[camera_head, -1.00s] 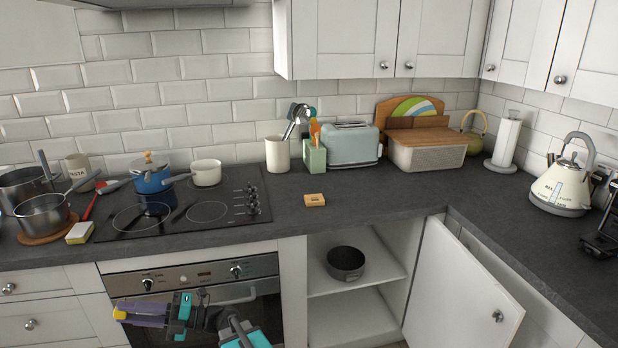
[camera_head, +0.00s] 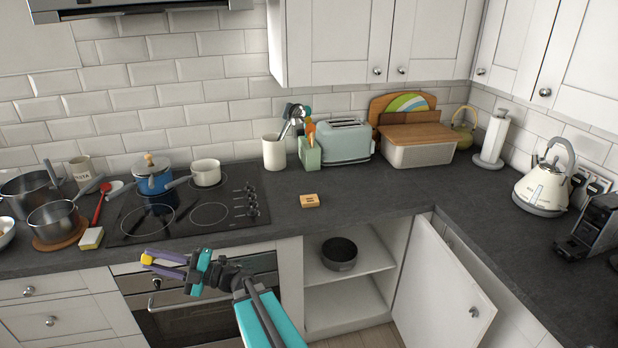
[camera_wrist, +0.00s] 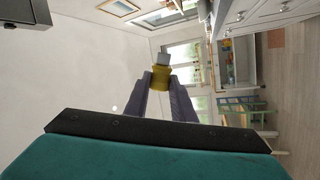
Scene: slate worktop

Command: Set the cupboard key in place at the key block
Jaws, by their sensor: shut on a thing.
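My gripper (camera_head: 160,264) is in front of the oven, lower left of centre in the head view, its purple fingers pointing left. In the wrist view my gripper (camera_wrist: 164,84) is shut on a small yellow piece with a pale grey end, which I take for the cupboard key (camera_wrist: 163,76). In the head view only a yellow bit of the key (camera_head: 147,258) shows at the fingertips. The key block (camera_head: 310,201), a small light-wood block with dark marks on top, sits on the worktop right of the hob, well apart from my gripper.
The slate worktop (camera_head: 350,195) is clear around the block. A hob (camera_head: 210,214) with pans stands to its left; a green utensil holder (camera_head: 310,153) and toaster (camera_head: 345,142) stand behind. Below, an open cupboard door (camera_head: 440,285) juts out, and a dark pot (camera_head: 339,253) sits inside.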

